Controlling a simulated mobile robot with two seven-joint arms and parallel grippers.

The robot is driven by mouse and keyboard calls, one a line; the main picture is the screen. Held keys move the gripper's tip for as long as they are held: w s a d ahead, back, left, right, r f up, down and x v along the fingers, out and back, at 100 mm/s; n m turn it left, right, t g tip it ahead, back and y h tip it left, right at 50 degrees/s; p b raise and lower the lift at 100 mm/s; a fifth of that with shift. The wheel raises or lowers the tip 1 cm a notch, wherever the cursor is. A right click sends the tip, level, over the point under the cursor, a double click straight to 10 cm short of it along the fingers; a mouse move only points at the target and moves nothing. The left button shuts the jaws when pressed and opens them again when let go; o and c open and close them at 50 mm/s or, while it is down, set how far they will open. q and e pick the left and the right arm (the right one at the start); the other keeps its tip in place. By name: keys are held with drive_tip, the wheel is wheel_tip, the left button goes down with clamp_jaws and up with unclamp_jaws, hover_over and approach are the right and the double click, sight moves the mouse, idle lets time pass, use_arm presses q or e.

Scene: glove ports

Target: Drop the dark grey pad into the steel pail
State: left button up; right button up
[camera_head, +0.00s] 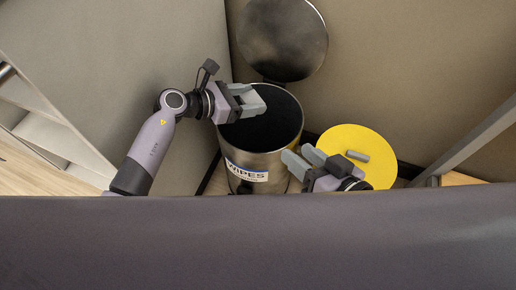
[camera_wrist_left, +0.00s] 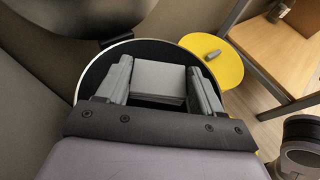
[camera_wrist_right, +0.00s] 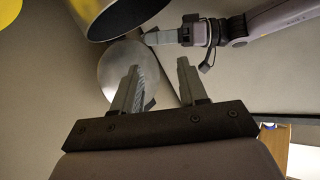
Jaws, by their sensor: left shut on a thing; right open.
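The steel pail (camera_head: 262,160) stands in the corner with a WIPES label on its front. Its round steel lid (camera_head: 285,38) is up behind the dark open mouth. My left gripper (camera_head: 252,101) is over the mouth, towards its left and back. In the left wrist view, it is shut on a flat grey pad (camera_wrist_left: 158,80), with the pail's dark inside behind it. In the head view I cannot tell the pad from the fingers. My right gripper (camera_head: 303,160) is open and empty, just right of the pail's front; its fingers also show in the right wrist view (camera_wrist_right: 160,78).
A yellow round lid (camera_head: 375,175) with a grey handle (camera_head: 357,155) is right of the pail, partly behind my right gripper. Beige walls close in the left and back. A grey slanted post (camera_head: 470,140) stands at the right.

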use_arm(q)
drive_tip(key=o, duration=1.1)
drive_tip(key=shift+r, duration=0.1)
drive_tip(key=shift+r+p, duration=0.3)
drive_tip(key=shift+p, duration=0.05)
drive_tip(key=shift+r+p, duration=8.5)
drive_tip(key=shift+r, duration=1.15)
use_arm(e)
drive_tip(key=s+d+r+g+h, duration=0.1)
drive_tip(key=s+d+r+h, duration=0.2)
drive_tip(key=d, duration=0.6)
drive_tip(key=shift+s+d+g+h, duration=0.4)
drive_tip(key=shift+s+h, duration=0.15)
drive_tip(key=shift+h, duration=0.45)
use_arm(q)
drive_tip(key=shift+s, duration=0.1)
